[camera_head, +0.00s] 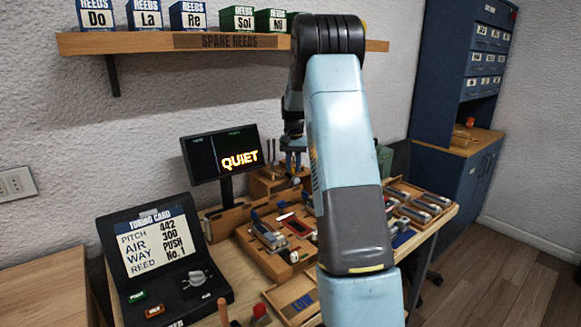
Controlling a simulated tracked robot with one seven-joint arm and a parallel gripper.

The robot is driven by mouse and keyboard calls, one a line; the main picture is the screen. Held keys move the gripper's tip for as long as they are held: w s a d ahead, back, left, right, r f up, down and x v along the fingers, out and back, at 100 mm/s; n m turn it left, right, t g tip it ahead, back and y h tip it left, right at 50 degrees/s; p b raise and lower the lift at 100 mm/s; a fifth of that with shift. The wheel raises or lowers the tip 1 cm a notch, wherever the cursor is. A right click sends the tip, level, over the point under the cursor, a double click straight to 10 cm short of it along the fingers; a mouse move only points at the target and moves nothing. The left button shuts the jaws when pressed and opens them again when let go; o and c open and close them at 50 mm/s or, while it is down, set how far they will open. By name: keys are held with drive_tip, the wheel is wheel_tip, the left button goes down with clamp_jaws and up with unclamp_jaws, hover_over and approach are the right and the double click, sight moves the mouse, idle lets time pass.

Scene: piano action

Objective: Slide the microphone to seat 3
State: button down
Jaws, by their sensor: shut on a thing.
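My gripper (293,166) is small in view, pointing down over the back of the workbench, partly hidden by my own arm. It is shut on a small grey, rounded piece (296,181) that looks like the microphone, though it is too small to be sure. This piece is at the back edge of the wooden work board (240,232), near a wooden block with upright tools (264,182). I cannot make out seat 3 or any seat numbers. My arm hides the middle of the bench.
A black monitor (221,155) reading "QUIET" stands left of my gripper. A dark tuning card stand (155,250) with a knob is at the front left. Metal parts (418,208) lie in trays at right. A reed shelf (150,42) hangs above.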

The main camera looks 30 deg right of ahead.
drive_tip(key=shift+d+r, duration=0.1)
drive_tip(key=shift+d, duration=0.2)
drive_tip(key=c, duration=1.2)
unclamp_jaws()
wheel_tip(320, 180, up, 12)
drive_tip(key=shift+f, duration=0.15)
